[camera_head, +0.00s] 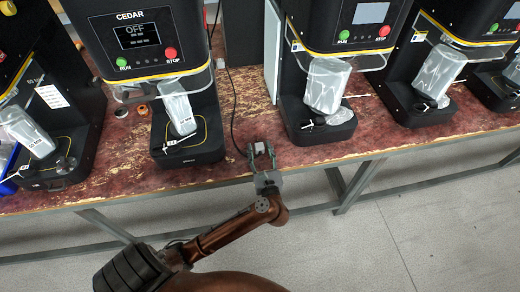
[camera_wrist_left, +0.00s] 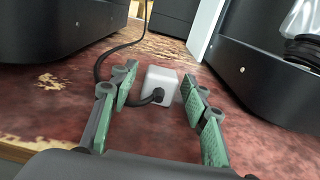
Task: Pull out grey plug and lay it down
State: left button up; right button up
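A pale grey block-shaped plug (camera_wrist_left: 160,88) with a black cord entering its near face rests on the worn red bench top. It also shows in the head view (camera_head: 259,147), close to the bench's front edge. My left gripper (camera_head: 262,154) is around it from the front. In the left wrist view the fingers (camera_wrist_left: 157,92) stand open on both sides of the plug, with a gap at the left and a narrower one at the right. The black cord (camera_head: 235,110) runs back along the bench from the plug. My right gripper is not in view.
The CEDAR machine (camera_head: 137,40) stands left of the plug, showing OFF, with a bagged cup (camera_head: 178,108) on its base. A similar machine (camera_head: 340,25) stands at the right. Bare bench (camera_head: 245,90) lies between them. A small white fitting (camera_head: 220,63) is at the back.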

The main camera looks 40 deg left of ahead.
pick_arm(q)
jog(key=shift+s+d+f, duration=0.15)
jog(key=shift+s+d, duration=0.25)
jog(key=shift+d, duration=0.05)
jog(key=v, duration=1.1)
jog(key=shift+a+r, duration=0.1)
jog(key=shift+r, duration=0.15)
